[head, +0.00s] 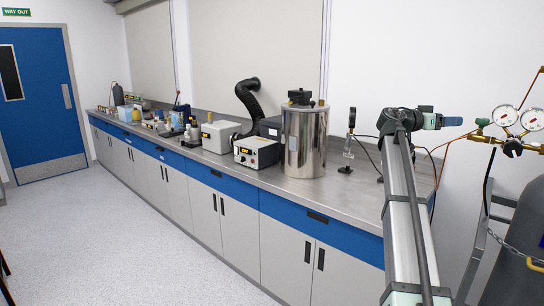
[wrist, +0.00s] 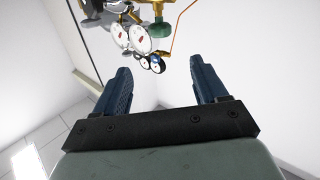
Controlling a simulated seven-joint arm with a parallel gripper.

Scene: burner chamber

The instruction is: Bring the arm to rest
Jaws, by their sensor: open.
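My gripper (wrist: 161,88) is open and empty in the wrist view, its two blue fingers apart with only white wall between them. In the head view my gripper (head: 471,121) is at the end of my raised arm, pointing right. It is above the right end of the bench and apart from it. My grey arm reaches up from the bottom right of the head view and hides part of the bench end.
Pressure gauges (head: 518,118) on brass fittings are right of my gripper, above a dark cylinder (head: 525,235). A bench (head: 340,190) carries a steel chamber (head: 304,140), a control box (head: 257,152) and a small stand (head: 349,145). The floor (head: 120,240) at left is clear.

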